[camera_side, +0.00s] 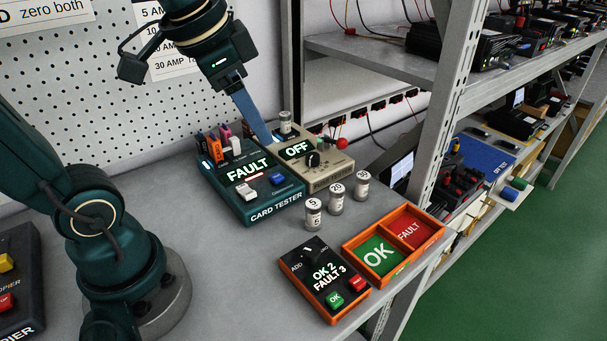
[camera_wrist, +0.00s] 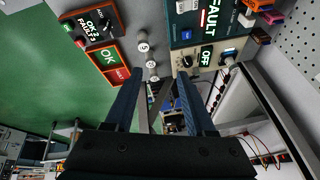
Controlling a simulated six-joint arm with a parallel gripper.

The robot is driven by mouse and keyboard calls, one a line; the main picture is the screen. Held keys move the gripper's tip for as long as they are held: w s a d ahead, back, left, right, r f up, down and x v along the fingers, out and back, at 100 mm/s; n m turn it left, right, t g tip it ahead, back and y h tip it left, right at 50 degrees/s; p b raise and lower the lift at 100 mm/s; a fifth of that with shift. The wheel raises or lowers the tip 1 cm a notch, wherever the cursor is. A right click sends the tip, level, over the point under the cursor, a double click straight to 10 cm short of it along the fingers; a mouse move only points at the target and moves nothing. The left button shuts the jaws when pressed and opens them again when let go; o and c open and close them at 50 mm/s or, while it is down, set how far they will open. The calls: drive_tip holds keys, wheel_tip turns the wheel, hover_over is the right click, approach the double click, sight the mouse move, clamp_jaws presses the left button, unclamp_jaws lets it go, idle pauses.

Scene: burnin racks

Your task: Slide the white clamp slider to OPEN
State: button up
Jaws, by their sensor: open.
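A small white block that looks like the clamp slider (camera_side: 236,146) stands at the back of the teal card tester (camera_side: 260,209), beside orange and pink cards. It also appears at the top of the wrist view (camera_wrist: 246,20). I cannot read an OPEN mark near it. The tester display reads FAULT. My gripper (camera_side: 267,141) points down, with its blue fingertips by the tester's back right and the beige OFF box (camera_side: 325,172). In the wrist view my gripper (camera_wrist: 160,73) has its two fingers apart, with nothing held between them.
Several small capped jars (camera_side: 313,214) stand right of the tester; another (camera_side: 285,121) is on the beige box. A black counter box (camera_side: 318,262) and an orange OK/FAULT tray (camera_side: 352,246) are in front. A pegboard wall (camera_side: 95,75) is behind and a metal rack (camera_side: 455,90) right.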

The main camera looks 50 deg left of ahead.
drive_tip(key=w+a+g, duration=0.2)
drive_tip(key=w+a, duration=0.4)
drive_tip(key=a, duration=0.1)
drive_tip(key=n+g, duration=0.2)
approach(234, 138)
drive_tip(key=w+d, duration=0.3)
drive_tip(key=d, duration=0.1)
drive_tip(key=shift+n+g+h, duration=0.4)
drive_tip(key=shift+n, duration=0.2)
drive_tip(key=a+f, duration=0.1)
drive_tip(key=f, duration=0.1)
drive_tip(key=s+a+f, duration=0.1)
drive_tip(key=a, duration=0.1)
drive_tip(key=s+a+f, duration=0.1)
drive_tip(key=f, duration=0.1)
drive_tip(key=shift+s+a+f, duration=0.25)
drive_tip(key=shift+f, duration=2.5)
drive_tip(key=shift+c, duration=0.3)
clamp_jaws()
